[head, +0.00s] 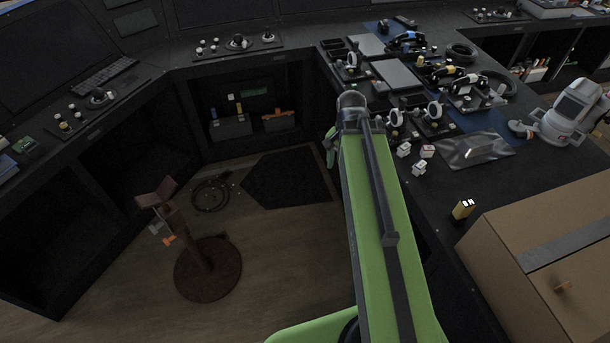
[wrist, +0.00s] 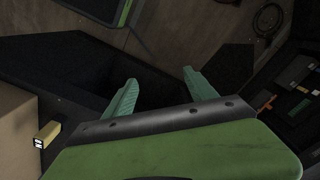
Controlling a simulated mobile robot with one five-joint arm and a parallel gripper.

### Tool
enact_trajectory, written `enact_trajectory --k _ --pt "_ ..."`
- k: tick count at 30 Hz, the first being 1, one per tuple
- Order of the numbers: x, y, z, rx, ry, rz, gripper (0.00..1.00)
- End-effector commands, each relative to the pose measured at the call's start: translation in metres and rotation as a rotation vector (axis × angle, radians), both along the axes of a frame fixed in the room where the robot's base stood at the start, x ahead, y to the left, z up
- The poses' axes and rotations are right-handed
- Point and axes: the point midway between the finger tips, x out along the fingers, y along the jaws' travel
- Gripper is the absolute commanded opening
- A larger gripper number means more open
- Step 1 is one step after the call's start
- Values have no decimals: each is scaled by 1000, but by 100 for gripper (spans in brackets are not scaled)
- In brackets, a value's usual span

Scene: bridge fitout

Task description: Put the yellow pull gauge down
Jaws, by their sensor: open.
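A small yellow block with a dark and white end, which looks like the yellow pull gauge (head: 462,209), stands on the dark console top, left of the cardboard box. It also shows at the left of the wrist view (wrist: 47,134), close to the box. My gripper (wrist: 158,82) is open, with nothing between its two green fingers. It is apart from the yellow block, over the dark console edge and floor. In the head view my green arm hides most of the gripper.
The cardboard box (head: 550,245) fills the console's right front. Small white blocks (head: 412,158), a grey sheet (head: 474,150) and a white device (head: 572,112) lie farther back. A brown stool (head: 205,265) stands on the floor. Bare console top surrounds the yellow block's left and far sides.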

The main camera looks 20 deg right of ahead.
Motion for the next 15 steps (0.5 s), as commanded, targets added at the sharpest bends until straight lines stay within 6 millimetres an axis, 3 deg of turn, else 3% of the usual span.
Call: enact_trajectory --k 1,3,6,9,15 --pt "4 43 0 -1 1 212 65" --pt "6 87 0 -1 1 479 65" --pt "5 129 0 -1 1 735 65" --pt "4 143 0 -1 1 852 65" --pt "4 144 0 0 0 870 65"
